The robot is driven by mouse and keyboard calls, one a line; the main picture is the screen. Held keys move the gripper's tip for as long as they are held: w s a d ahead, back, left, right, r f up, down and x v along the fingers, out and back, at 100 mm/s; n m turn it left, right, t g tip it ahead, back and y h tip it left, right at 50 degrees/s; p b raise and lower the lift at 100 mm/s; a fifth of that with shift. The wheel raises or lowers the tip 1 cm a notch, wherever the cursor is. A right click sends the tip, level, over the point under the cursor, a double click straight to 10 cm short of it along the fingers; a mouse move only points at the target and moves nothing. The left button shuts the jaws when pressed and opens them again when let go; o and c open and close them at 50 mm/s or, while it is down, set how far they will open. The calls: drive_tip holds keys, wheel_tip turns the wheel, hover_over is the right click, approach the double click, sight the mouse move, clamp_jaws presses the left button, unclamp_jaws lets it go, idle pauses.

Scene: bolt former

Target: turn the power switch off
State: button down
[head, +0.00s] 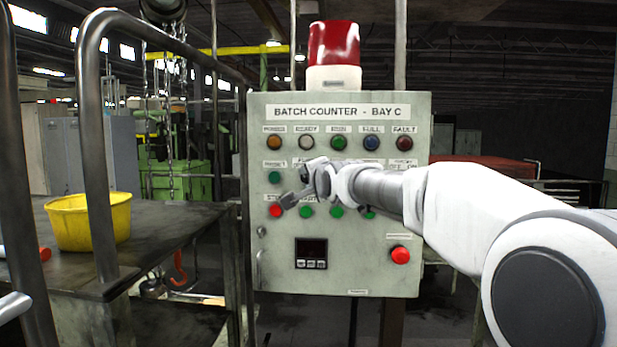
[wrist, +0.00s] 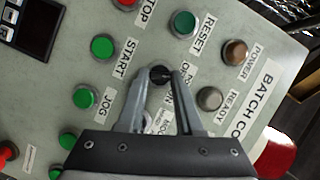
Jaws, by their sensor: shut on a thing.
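The control panel (head: 375,275), a pale green box headed "BATCH COUNTER - BAY C", faces me. In the wrist view, a small black knob (wrist: 160,74) sits between my fingertips, beside the green RESET button. The label next to it is partly covered by a finger, so I cannot read it whole. My gripper (wrist: 162,82) is shut on this knob, with a finger on either side. In the head view, my gripper (head: 303,182) is at the panel's second row, and it hides the knob.
Near the knob are the green RESET button (wrist: 183,24), the red STOP button (head: 275,211) and the green START button (wrist: 102,47). A red button (head: 400,255) is at lower right. A metal rail (head: 98,150) and a table with a yellow bin (head: 88,222) stand left.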

drive_tip(key=shift+r+n+g+h, duration=0.1)
drive_tip(key=shift+n+g+h, duration=0.2)
drive_tip(key=shift+n, duration=0.3)
drive_tip(key=c, duration=0.6)
unclamp_jaws()
drive_tip(key=shift+o, duration=0.2)
drive_tip(key=shift+s, duration=0.1)
drive_tip(key=b+v, duration=0.5)
drive_tip(key=v, duration=1.2)
drive_tip(key=shift+b, duration=0.3)
drive_tip(key=shift+s, duration=0.1)
